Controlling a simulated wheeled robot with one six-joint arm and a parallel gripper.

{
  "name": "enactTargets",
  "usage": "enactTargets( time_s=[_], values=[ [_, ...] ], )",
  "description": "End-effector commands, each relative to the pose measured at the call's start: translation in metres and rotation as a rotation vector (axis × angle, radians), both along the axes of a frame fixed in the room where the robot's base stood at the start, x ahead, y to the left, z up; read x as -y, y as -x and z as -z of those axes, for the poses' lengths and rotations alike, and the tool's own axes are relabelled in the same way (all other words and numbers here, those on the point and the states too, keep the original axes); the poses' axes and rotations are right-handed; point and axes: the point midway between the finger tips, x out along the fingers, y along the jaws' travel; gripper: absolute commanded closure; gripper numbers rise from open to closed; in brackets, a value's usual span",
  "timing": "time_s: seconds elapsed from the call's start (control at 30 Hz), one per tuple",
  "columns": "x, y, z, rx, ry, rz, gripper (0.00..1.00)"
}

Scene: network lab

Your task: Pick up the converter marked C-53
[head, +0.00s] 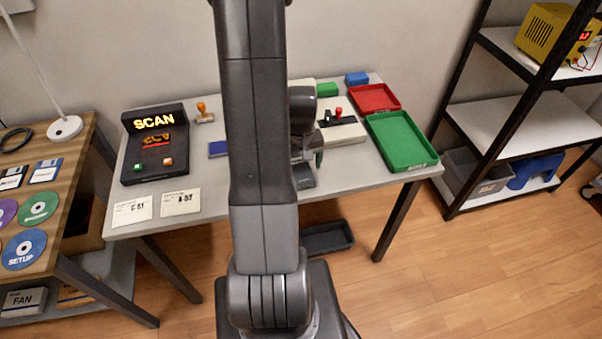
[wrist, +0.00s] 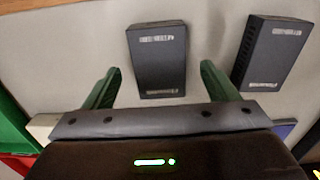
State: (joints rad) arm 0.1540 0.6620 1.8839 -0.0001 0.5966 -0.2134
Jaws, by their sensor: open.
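In the wrist view two dark converters with pale printed labels lie on the grey table. One converter (wrist: 157,60) is straight ahead, between and slightly beyond the fingertips. The other converter (wrist: 270,52) lies to the right, outside the right finger and tilted. Their print is too small and blurred for me to tell which is C-53. My gripper (wrist: 160,74) is open and empty, its green fingers apart to either side of the middle converter. In the head view part of a dark converter (head: 303,176) shows by my gripper (head: 308,158); my arm hides the rest.
On the table (head: 345,180), a SCAN device (head: 153,140) and two white cards (head: 132,209) (head: 180,203) stand left. A red tray (head: 374,98) and green tray (head: 401,140) are right.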

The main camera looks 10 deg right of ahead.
Motion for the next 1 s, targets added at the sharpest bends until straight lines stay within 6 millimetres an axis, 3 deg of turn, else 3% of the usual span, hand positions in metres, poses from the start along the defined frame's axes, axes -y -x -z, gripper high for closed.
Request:
enactTargets(
  time_s=[0.13,0.43,0.7,1.0],
  values=[
    [0.000,0.000,0.013,-0.001,0.000,0.000,0.20],
    [0.000,0.000,0.016,0.001,0.000,0.000,0.20],
    [0.000,0.000,0.016,0.001,0.000,0.000,0.73],
    [0.001,-0.001,0.013,0.003,0.001,0.000,0.76]
  ],
)
